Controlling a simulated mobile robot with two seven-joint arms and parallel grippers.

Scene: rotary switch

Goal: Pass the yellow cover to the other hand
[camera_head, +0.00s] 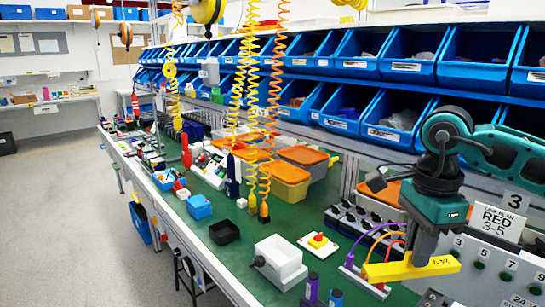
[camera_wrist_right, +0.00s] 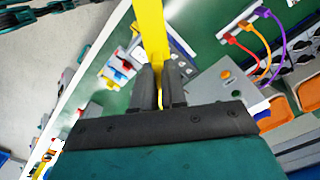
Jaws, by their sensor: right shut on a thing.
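The yellow cover (camera_head: 400,270) is a long, flat yellow bar in the lower right of the head view. The cover is held above the bench, in front of the grey panel. In the right wrist view the yellow cover (camera_wrist_right: 151,28) runs up out of the frame from between the two dark fingers (camera_wrist_right: 160,88). My left gripper is in neither view.
A green bench (camera_head: 240,242) runs along below rows of blue bins (camera_head: 365,55). A white box (camera_head: 278,262), a black tray (camera_head: 224,232) and a red-and-yellow button unit (camera_head: 318,243) stand left of the cover. Coiled yellow and orange hoses (camera_head: 268,100) hang over the bench.

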